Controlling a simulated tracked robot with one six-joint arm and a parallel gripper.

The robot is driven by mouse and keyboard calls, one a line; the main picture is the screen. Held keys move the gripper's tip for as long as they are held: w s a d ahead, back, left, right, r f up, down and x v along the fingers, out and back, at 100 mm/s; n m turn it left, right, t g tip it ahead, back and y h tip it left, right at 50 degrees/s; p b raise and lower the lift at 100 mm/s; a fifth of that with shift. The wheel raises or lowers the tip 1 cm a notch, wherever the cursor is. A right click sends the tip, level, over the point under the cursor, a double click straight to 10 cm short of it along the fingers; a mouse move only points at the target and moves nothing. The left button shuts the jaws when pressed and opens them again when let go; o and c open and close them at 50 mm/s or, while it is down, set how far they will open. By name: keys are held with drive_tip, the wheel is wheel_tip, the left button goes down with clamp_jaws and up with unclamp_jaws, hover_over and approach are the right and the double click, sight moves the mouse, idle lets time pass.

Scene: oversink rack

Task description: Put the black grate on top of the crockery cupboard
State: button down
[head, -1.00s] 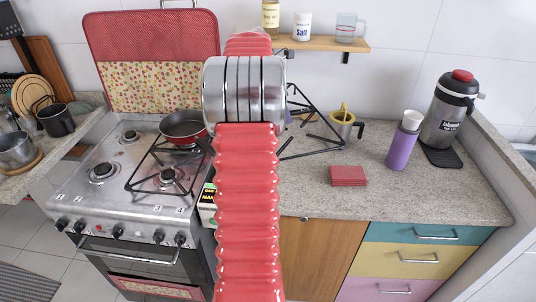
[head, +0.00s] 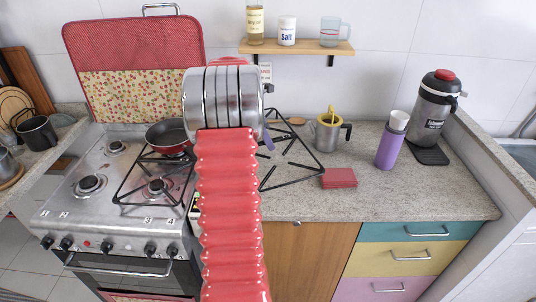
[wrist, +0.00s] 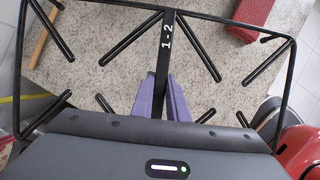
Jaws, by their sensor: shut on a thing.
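The black grate (head: 318,158) is a wire frame with inward prongs, partly hidden behind my red arm in the head view. In the wrist view, the purple fingers of my gripper (wrist: 161,95) are shut on the bar of the grate (wrist: 167,45) marked "1 2". The grate is over the speckled worktop; whether it touches it I cannot tell. In the head view only a bit of my gripper (head: 268,142) shows beside the arm. A cupboard with a wooden door (head: 310,258) stands under the worktop; which unit is the crockery cupboard is not marked.
A red block (head: 338,178) lies close to the grate's right corner. A similar grate (head: 125,190) and a pan (head: 167,134) are on the stove. The right front worktop is clear.

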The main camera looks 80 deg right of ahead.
drive_tip(key=shift+f, duration=0.15)
drive_tip(key=shift+f, duration=0.15)
drive_tip(key=shift+f, duration=2.4)
drive_tip(key=c, duration=1.7)
unclamp_jaws()
drive_tip(key=shift+f, duration=0.1)
drive_tip(key=v, duration=1.1)
drive_tip(key=shift+w+a+r, duration=0.1)
drive_tip(key=shift+r, duration=0.5)
